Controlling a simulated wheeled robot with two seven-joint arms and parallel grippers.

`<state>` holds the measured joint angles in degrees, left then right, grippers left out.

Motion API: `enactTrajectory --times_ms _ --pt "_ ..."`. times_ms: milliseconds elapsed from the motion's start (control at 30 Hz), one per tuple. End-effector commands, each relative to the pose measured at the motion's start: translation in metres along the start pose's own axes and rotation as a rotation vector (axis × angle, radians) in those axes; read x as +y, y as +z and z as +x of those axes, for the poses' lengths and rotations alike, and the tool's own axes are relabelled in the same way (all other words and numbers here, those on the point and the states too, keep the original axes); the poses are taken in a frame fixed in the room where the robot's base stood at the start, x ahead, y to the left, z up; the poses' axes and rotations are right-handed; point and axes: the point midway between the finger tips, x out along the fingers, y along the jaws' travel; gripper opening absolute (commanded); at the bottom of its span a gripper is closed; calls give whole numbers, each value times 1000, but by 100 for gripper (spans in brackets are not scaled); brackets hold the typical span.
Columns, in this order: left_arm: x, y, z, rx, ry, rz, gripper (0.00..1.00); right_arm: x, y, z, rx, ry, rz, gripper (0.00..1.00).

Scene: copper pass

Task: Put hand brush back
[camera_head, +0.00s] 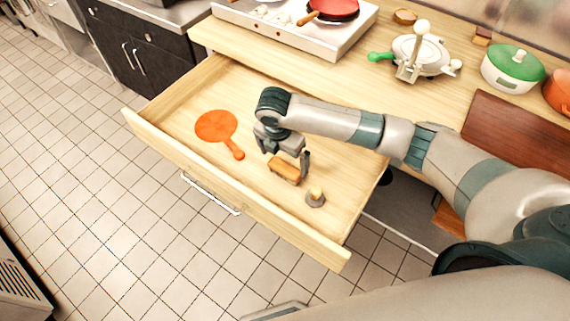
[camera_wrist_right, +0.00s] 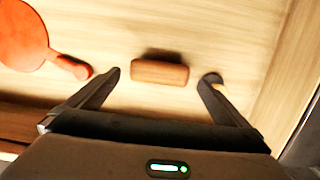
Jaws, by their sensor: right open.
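The hand brush, a small brown wooden block (camera_head: 285,171), lies in the open wooden drawer (camera_head: 180,105). My right gripper (camera_head: 288,163) is open just above it. In the right wrist view the brush (camera_wrist_right: 160,72) lies between and beyond the two open fingertips (camera_wrist_right: 163,75), with a dark strip along its far edge. I cannot tell whether the fingers touch it. The left gripper is not in view.
An orange paddle-shaped item (camera_head: 216,126) lies left in the drawer. A small grey piece with a pale knob (camera_head: 315,198) lies at right. The counter above holds a white stove (camera_head: 290,25), a white-green pot (camera_head: 512,68) and a brown board (camera_head: 515,135).

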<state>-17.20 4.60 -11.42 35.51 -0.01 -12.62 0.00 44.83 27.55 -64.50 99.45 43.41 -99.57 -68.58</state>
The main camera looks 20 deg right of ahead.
Motion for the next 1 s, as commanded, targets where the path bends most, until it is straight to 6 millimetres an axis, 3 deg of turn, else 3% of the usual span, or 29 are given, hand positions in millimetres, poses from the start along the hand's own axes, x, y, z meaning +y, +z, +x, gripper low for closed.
enactTrajectory --times_ms 200,400,1000 --pt "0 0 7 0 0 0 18 1 0 -38 -1 4 0 100" --pt "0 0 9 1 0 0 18 1 0 -60 0 2 0 100" --pt "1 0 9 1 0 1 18 0 0 -65 0 0 1 100"
